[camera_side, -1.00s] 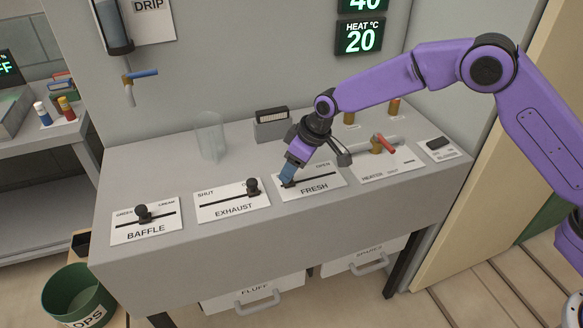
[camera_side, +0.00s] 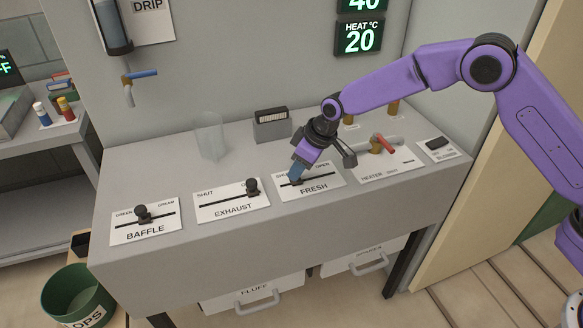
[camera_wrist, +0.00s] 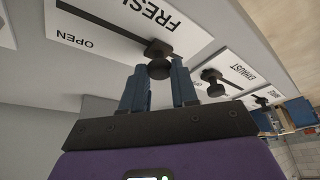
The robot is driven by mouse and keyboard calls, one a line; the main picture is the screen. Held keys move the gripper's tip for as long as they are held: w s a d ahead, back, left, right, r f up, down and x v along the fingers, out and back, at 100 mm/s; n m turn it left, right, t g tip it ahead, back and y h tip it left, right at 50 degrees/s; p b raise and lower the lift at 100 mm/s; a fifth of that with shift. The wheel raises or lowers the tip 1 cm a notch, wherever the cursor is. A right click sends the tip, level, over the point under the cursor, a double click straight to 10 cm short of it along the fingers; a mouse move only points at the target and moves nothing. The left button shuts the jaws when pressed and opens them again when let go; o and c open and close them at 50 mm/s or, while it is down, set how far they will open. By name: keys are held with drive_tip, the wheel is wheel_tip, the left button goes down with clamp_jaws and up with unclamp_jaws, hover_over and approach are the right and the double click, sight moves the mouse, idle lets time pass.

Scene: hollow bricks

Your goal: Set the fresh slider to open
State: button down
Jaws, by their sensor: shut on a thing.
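The FRESH panel (camera_side: 328,182) is a white plate with a dark slot on the grey bench front, with SHUT at its left and OPEN at its right. My gripper (camera_side: 295,180) reaches down onto the slot, left of its middle, and its blue fingertips hide the knob in the side view. In the wrist view, the dark round fresh slider knob (camera_wrist: 158,68) sits between the two blue fingers of my gripper (camera_wrist: 159,88), which is shut on it. The slot runs from the knob toward the OPEN word.
The EXHAUST panel (camera_side: 231,208) and BAFFLE panel (camera_side: 146,231) lie to the left, each with a dark knob. The HEATER panel with a red-handled valve (camera_side: 384,143) is close on the right. A clear glass (camera_side: 209,137) and a grey box (camera_side: 271,128) stand behind.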

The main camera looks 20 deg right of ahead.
drive_tip(key=d, duration=0.9)
drive_tip(key=shift+d, duration=0.25)
drive_tip(key=c, duration=0.9)
unclamp_jaws()
drive_tip(key=shift+d, duration=0.1)
drive_tip(key=shift+o, duration=0.3)
drive_tip(key=shift+r, duration=0.1)
drive_tip(key=shift+r, duration=0.25)
drive_tip(key=v, duration=1.6)
drive_tip(key=shift+s+r, duration=0.15)
drive_tip(key=shift+r, duration=0.2)
